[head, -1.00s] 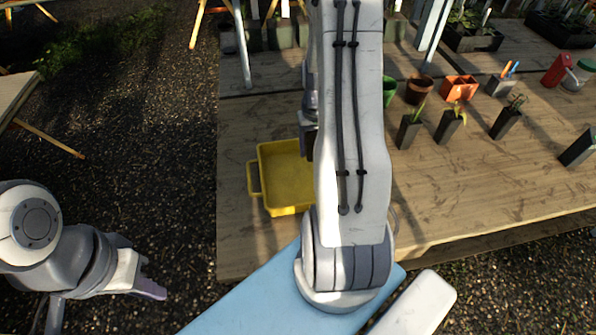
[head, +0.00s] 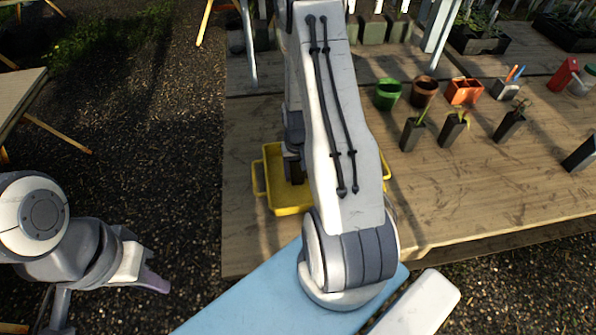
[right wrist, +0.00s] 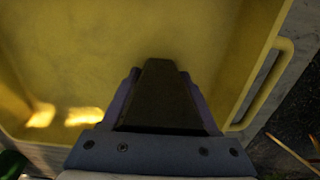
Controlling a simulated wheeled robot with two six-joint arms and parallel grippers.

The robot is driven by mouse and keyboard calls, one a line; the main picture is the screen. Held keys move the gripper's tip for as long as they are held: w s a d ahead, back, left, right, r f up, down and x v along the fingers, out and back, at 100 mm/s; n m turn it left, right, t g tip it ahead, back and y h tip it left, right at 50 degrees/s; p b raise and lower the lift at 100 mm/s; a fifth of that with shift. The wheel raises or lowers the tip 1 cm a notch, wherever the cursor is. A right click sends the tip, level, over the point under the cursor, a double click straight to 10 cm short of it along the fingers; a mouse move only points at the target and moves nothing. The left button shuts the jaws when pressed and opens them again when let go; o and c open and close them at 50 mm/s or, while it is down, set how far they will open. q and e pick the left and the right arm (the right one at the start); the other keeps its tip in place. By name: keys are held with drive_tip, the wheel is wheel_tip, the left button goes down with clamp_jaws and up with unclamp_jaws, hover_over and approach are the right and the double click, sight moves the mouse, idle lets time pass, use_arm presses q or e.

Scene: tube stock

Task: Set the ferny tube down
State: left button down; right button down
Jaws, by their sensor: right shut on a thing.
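My right gripper (right wrist: 160,105) is shut on a dark tapered tube (right wrist: 158,90), seen end-on in the right wrist view. The tube is over or inside the yellow tray (right wrist: 90,35); I cannot tell whether it touches the floor. No plant shows on the held tube, so I cannot confirm that it is the ferny one. In the head view the right gripper (head: 293,165) points down at the yellow tray (head: 272,158), partly hidden by my arm. My left gripper (head: 150,280) hangs off the table at the left; its jaw gap is unclear.
Dark tubes with plants (head: 412,134) stand on the wooden table (head: 440,200) right of my arm, with another dark tube (head: 580,153) farther right. Behind are a green pot (head: 387,95), a brown pot (head: 423,91) and an orange pot (head: 464,91). The table's front right is clear.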

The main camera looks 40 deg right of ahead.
drive_tip(key=shift+f, duration=0.1)
drive_tip(key=shift+c, duration=0.8)
unclamp_jaws()
wheel_tip(320, 180, up, 12)
drive_tip(key=shift+r+b, duration=0.15)
drive_tip(key=shift+b, duration=0.45)
drive_tip(key=s+a+r+n, duration=0.1)
drive_tip(key=a+r+n, duration=0.2)
drive_tip(key=a, duration=0.6)
drive_tip(key=a+r+n, duration=0.3)
drive_tip(key=a+r, duration=0.1)
drive_tip(key=a, duration=0.4)
drive_tip(key=s+a+r+n, duration=0.2)
drive_tip(key=s+a+n, duration=0.1)
drive_tip(key=s+a, duration=0.3)
drive_tip(key=s+a+r+n+y, duration=0.1)
drive_tip(key=s+a+r+n, duration=0.2)
drive_tip(key=s+a, duration=0.4)
drive_tip(key=s+n, duration=0.1)
drive_tip(key=s, duration=0.1)
drive_tip(key=shift+s+a+n, duration=0.3)
